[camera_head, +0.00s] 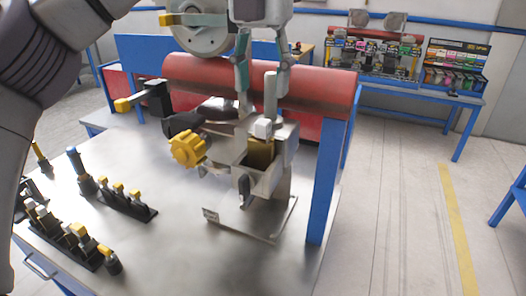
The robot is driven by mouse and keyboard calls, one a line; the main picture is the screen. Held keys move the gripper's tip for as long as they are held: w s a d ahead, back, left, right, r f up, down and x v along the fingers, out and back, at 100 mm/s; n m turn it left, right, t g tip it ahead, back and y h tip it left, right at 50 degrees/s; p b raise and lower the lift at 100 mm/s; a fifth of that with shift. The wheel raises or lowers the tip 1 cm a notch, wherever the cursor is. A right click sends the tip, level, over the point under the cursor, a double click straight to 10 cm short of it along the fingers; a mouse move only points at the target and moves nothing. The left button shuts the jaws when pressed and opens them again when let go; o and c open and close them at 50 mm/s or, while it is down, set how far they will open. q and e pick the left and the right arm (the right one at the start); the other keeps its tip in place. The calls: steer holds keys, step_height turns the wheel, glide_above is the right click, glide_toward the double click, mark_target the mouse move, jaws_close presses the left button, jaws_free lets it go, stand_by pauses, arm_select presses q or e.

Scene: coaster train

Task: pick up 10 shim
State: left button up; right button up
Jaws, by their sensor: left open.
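My left gripper (263,88) reaches down from the top centre, with its two grey-green fingers apart. It is open, with nothing visibly held, above a metal fixture (282,180) on the workbench. The fixture holds a brassy yellow block with a white top (262,148) in its pocket, below the fingers. No readable "10" mark shows, so I cannot tell which piece is the 10 shim. My right gripper is not in view.
A yellow knob (188,149) sits left of the fixture. Several black-and-yellow tools stand in racks (125,203) at the left of the metal benchtop (165,255). A red cylinder (320,88) lies behind. A blue post (324,185) rises right of the fixture.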

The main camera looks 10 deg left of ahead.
mark_target(263, 121)
arm_select(q)
steer(key=f, duration=0.2)
steer(key=shift+w+f, duration=0.3)
steer(key=shift+f, duration=0.05)
steer(key=shift+w+f, duration=0.15)
steer(key=shift+f, duration=0.05)
steer(key=shift+w+f, duration=0.1)
steer(key=shift+f, duration=0.7)
step_height(263, 121, down, 2)
steer(key=shift+w+a+f+p, duration=0.1)
steer(key=shift+f+p, duration=0.1)
steer(key=shift+p, duration=0.35)
steer(key=shift+f, duration=0.5)
jaws_close()
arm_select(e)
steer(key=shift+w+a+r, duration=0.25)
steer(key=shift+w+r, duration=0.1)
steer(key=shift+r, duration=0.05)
